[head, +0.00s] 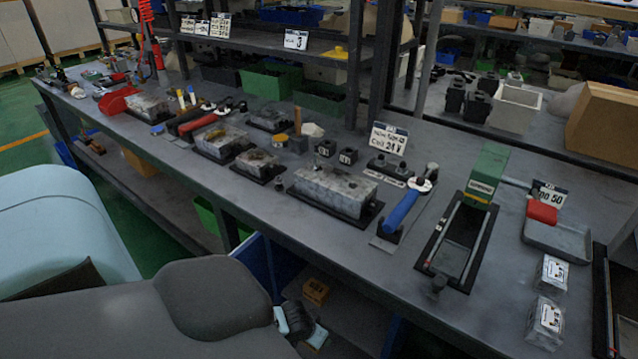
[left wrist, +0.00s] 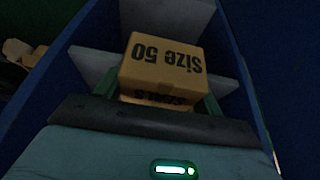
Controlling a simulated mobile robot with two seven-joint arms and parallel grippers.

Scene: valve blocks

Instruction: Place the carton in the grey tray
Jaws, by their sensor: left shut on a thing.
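The carton (left wrist: 160,66) is a small brown box printed "Size 50" and "SEALS", in the middle of the left wrist view. My left gripper (left wrist: 158,98) is shut on it, with a green finger at each side. In the head view a small brown carton (head: 317,290) shows below the bench's front edge, just beyond my left gripper (head: 302,316), which is partly hidden by my arm. The grey tray (head: 572,243) lies on the bench at the right, with a red object (head: 542,211) at its back left. My right gripper is not in view.
Blue walls (left wrist: 240,60) and pale panels surround the carton below the bench. The bench edge (head: 400,295) lies above. Near the tray stand two clear boxes (head: 545,320) and a green-topped fixture (head: 487,172). Much of the tray's floor is clear.

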